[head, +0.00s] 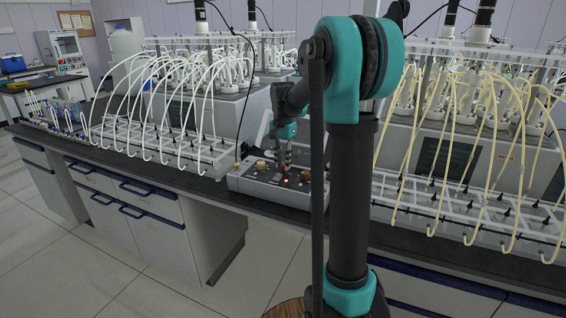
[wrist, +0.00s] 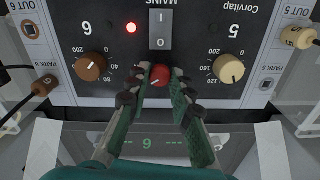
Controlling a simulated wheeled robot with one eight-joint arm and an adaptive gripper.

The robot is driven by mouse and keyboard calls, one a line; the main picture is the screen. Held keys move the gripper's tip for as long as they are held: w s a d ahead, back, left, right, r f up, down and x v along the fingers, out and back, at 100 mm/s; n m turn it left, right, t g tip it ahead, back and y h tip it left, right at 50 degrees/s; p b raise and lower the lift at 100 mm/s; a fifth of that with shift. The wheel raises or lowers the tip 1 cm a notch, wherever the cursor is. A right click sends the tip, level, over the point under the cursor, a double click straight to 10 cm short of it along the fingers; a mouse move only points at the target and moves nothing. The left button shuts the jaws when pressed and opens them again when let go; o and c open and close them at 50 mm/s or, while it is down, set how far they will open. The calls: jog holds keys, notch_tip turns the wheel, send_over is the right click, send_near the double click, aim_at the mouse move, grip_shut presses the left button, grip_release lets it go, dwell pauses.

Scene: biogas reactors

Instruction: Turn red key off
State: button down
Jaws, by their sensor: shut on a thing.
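In the head view my gripper (head: 283,165) reaches down onto the control box (head: 262,185) on the bench, and the red key is too small to make out there. A red light (wrist: 131,28) glows beside the rocker switch.
A brown knob (wrist: 90,66) and a cream knob (wrist: 229,68) flank the red key. Plugs with black cables sit at the panel's sides. Racks with white tubes (head: 165,110) and yellowish tubes (head: 460,150) stand left and right of the box on the dark bench (head: 130,176).

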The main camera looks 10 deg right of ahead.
jog(key=n, duration=0.5)
jog(key=shift+n, duration=0.3)
jog(key=n, duration=0.5)
jog(key=shift+n, duration=0.4)
jog(key=c, duration=1.3)
grip_release()
jog(key=shift+c, duration=0.2)
jog(key=shift+r, duration=0.1)
notch_tip(320, 180, up, 12)
